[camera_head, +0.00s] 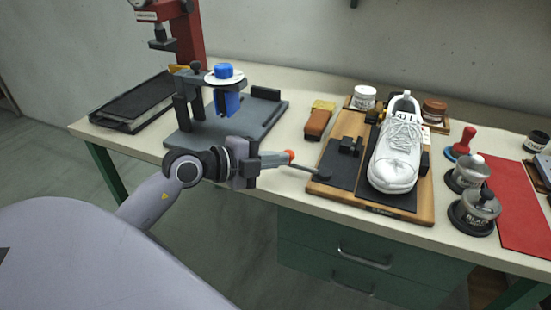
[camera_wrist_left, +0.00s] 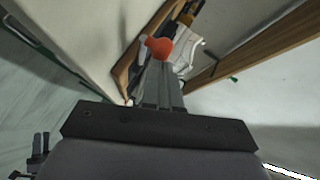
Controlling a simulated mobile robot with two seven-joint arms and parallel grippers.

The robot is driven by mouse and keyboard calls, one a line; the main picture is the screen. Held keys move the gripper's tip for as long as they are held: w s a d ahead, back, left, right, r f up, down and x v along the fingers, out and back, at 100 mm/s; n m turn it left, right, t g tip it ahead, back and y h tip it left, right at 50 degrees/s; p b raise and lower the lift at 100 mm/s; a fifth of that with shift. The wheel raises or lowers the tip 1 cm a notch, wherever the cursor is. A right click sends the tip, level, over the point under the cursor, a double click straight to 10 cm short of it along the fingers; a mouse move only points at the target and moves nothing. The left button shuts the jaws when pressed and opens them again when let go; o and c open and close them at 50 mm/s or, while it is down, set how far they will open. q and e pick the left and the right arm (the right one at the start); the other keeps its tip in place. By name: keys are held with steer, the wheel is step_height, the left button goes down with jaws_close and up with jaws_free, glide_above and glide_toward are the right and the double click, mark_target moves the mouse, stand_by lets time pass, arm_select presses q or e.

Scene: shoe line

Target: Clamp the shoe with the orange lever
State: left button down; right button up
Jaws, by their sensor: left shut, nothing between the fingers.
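A white lace-up shoe (camera_head: 398,152) stands on the black pad of a wooden fixture board (camera_head: 427,211), toe toward me. A dark clamp block (camera_head: 350,146) sits on the board left of the shoe. A thin metal lever with an orange knob (camera_head: 290,155) sticks out to the left from the board's front left. My left gripper (camera_head: 284,159) is shut and empty, its fingertips right at the knob. In the left wrist view the orange knob (camera_wrist_left: 159,47) shows at the fingertips (camera_wrist_left: 159,62), and the shoe (camera_wrist_left: 186,52) is partly hidden behind them. I cannot tell whether the fingers touch the knob.
A grey stand with a blue part (camera_head: 226,100) is behind my left arm. A brush (camera_head: 319,121) lies left of the board. Round tins (camera_head: 474,212), a red-handled stamp (camera_head: 462,143) and a red mat (camera_head: 515,205) are to the right. The bench front edge lies below my gripper.

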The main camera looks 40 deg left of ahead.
arm_select(q)
steer(key=shift+a, duration=0.1)
arm_select(e)
steer(key=shift+f, duration=0.1)
